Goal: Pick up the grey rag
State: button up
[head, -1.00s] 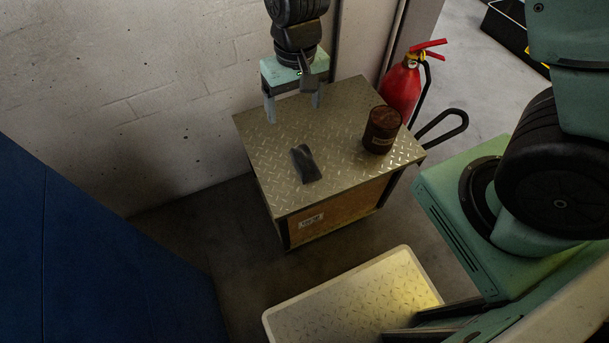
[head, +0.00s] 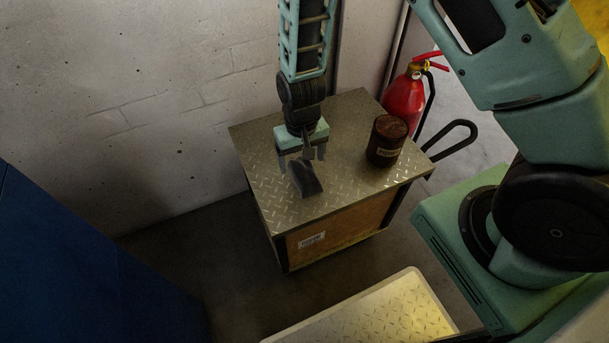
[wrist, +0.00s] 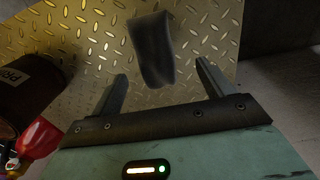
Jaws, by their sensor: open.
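The grey rag (head: 306,180) lies folded in a narrow strip on the diamond-plate top of a cart (head: 347,196). My gripper (head: 302,163) is just behind the rag in the head view, low over the cart top, with its fingers pointing down. In the wrist view the rag (wrist: 152,50) lies ahead of my open gripper (wrist: 160,82), roughly in line with the gap between the two fingers. I cannot tell exactly how high the fingertips are above the plate.
A dark brown labelled can (head: 386,141) stands on the cart's right side, close to my gripper. A red fire extinguisher (head: 405,100) is behind the cart. A black handle (head: 455,137) sticks out at right. The wall is close behind. The cart's front left is clear.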

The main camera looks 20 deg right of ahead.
aim_at(306, 171)
jog(key=f, duration=0.2)
jog(key=f+b, duration=0.1)
jog(key=f, duration=0.2)
jog(key=shift+s+d+f+b, duration=0.35)
jog(key=shift+s, duration=0.05)
jog(key=c, duration=1.1)
